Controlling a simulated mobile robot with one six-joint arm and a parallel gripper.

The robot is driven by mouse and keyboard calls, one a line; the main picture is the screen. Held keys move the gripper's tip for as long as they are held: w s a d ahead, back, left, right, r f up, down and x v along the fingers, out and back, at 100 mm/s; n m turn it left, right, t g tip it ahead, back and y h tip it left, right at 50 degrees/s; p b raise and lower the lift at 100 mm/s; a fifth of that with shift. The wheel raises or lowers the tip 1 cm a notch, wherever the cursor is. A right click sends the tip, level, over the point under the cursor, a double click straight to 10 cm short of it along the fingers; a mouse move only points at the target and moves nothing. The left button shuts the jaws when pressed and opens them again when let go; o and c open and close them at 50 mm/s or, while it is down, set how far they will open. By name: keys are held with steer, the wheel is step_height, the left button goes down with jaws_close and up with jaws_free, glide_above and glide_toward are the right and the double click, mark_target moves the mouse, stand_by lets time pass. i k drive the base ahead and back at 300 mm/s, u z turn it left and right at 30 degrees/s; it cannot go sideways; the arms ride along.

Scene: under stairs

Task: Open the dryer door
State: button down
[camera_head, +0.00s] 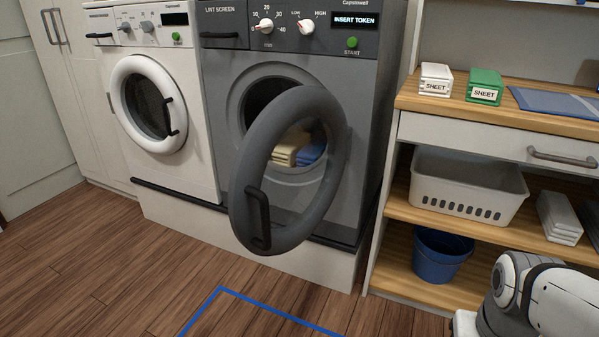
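The grey dryer (300,70) stands in the middle of the head camera view. Its round grey door (333,165) is swung open toward me, with a black handle (257,219) on its lower left side. Through the door I see folded cloth (288,152) in cream and blue inside the drum. A white part of my arm shows at the lower right, apart from the dryer. My gripper is not in view.
A white machine (160,60) with a shut round door stands left of the dryer. At right, wooden shelves (405,205) hold a white basket (467,187) and blue bucket (440,256). Blue tape (285,312) marks the floor. Wooden floor in front is clear.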

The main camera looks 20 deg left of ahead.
mark_target(248, 207)
steer(key=z, duration=2.7)
steer(key=k, duration=1.05)
steer(key=u, duration=2.65)
